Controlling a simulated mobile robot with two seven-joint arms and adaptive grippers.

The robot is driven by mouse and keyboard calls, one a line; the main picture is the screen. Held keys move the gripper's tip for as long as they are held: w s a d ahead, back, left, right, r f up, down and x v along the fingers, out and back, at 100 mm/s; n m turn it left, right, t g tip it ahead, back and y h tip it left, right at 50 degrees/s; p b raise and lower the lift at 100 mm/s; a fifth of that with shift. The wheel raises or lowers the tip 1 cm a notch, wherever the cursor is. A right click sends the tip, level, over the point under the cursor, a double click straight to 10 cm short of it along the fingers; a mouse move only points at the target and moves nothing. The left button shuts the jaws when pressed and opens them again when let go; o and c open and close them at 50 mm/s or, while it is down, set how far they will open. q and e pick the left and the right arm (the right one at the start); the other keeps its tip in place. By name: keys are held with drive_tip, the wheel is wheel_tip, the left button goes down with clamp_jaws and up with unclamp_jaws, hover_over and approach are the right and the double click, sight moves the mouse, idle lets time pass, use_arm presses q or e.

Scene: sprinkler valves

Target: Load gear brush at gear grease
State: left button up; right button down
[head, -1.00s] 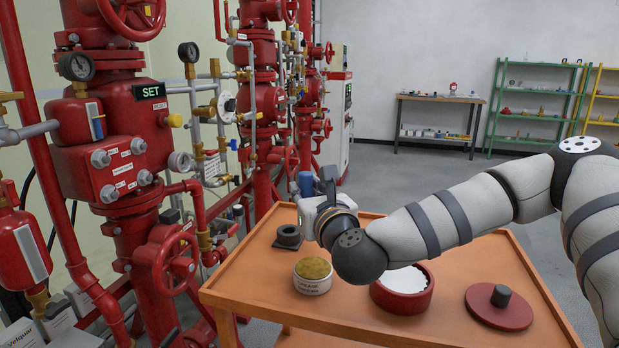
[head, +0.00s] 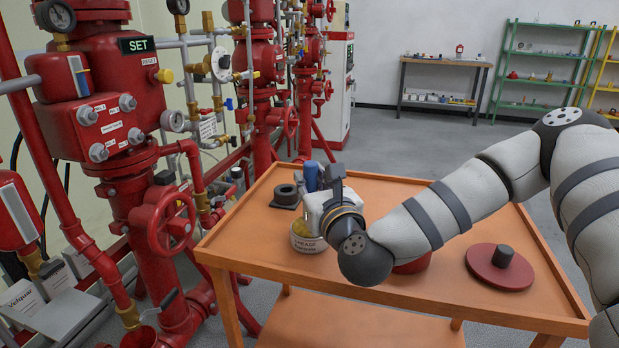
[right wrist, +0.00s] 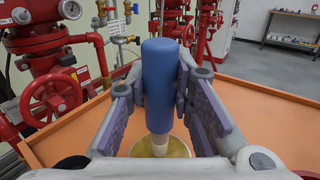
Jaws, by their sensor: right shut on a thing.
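My right gripper (right wrist: 163,95) is shut on the gear brush (right wrist: 161,75), which has a blue handle and a pale lower part. In the right wrist view the brush stands nearly upright, its lower end over or in the yellow gear grease (right wrist: 178,148); I cannot tell whether it touches. In the head view the white grease tub (head: 305,243) stands on the orange cart, partly hidden behind my right wrist. The blue handle (head: 311,176) shows just beyond the right gripper (head: 322,180). My left gripper is not in view.
The orange cart (head: 262,262) also carries a black ring on a square base (head: 286,195), a red container (head: 412,265) mostly behind my arm, and a red lid with a black knob (head: 500,268). Red valve piping (head: 130,210) stands close at the left.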

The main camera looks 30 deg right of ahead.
sight(311, 162)
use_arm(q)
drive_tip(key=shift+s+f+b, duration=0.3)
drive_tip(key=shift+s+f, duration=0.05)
use_arm(e)
drive_tip(key=shift+f, duration=0.7)
idle(1.1)
drive_tip(key=shift+r, duration=0.1)
wheel_tip(311, 162, up, 7)
drive_tip(key=p, duration=0.3)
drive_tip(key=shift+r, duration=0.15)
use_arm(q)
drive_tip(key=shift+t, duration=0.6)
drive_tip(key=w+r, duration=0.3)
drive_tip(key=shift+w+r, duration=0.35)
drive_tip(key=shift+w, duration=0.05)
